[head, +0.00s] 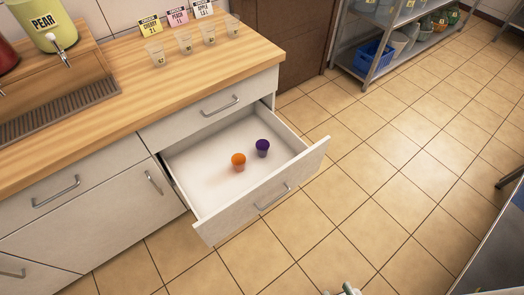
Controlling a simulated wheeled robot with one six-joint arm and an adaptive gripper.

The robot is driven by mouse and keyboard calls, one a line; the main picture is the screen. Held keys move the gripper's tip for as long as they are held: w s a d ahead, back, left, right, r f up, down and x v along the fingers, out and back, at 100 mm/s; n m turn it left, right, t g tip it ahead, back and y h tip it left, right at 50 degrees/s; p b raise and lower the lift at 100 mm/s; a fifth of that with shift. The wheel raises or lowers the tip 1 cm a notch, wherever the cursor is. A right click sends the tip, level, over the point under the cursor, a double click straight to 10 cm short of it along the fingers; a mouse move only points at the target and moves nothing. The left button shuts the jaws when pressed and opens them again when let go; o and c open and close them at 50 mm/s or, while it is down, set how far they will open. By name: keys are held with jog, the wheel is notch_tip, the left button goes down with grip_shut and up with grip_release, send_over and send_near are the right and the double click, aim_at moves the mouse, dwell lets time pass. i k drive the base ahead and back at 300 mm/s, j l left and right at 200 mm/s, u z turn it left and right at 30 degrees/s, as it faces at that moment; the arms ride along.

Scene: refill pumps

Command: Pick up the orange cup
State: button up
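The orange cup (238,160) is in the open drawer (205,172), near the middle of its white floor. Its upper part is bright orange and its lower part looks paler. A purple cup (262,146) stands behind it to the right, with a small gap between them. My gripper (345,289) seems to show only as a small pale piece at the bottom edge, well apart from the drawer and the cups. The rest is cut off by the frame, so I cannot see its fingers clearly.
The drawer front (270,190) juts out over the tiled floor. Above is a wooden counter (150,95) with several small clear cups, label cards and a green PEAR dispenser (50,28). A metal shelf (385,45) stands at the back. The floor (390,165) right of the drawer is clear.

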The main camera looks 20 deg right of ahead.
aim_at(237, 159)
jog(key=i+j+u, duration=0.15)
jog(key=i+j, duration=0.25)
jog(key=i+j+u, duration=0.15)
jog(key=i+j, duration=0.25)
jog(key=i, duration=0.15)
jog(key=i+j+u, duration=0.15)
jog(key=i+j, duration=0.15)
jog(key=i, duration=0.2)
